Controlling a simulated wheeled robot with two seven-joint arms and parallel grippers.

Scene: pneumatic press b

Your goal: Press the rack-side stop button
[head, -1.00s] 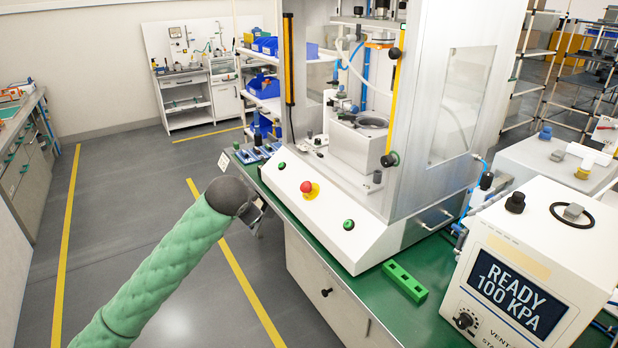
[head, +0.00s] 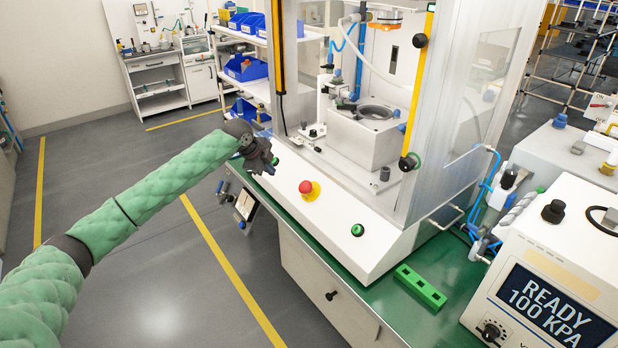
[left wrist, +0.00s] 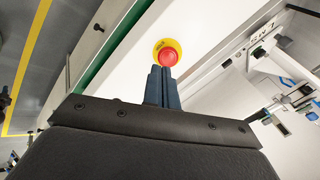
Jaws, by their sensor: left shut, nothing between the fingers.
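A red stop button (head: 305,187) on a yellow round base sits on the sloping white front panel of the press. It also shows in the left wrist view (left wrist: 168,57), just beyond my fingertips. My left gripper (head: 266,168) is over the left end of the panel, up and left of the red button and apart from it in the head view. Its fingers (left wrist: 163,75) are shut and empty, and they point toward the button. How much gap is left along the fingers cannot be told from the wrist view. My right gripper is not in view.
A green button (head: 357,230) sits right of the red one. A green block with holes (head: 420,286) lies on the green bench top. The controller box (head: 545,275) reads READY 100 KPA. A tablet-like panel (head: 245,204) hangs at the bench's left edge. A shelf with blue bins (head: 245,67) stands behind.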

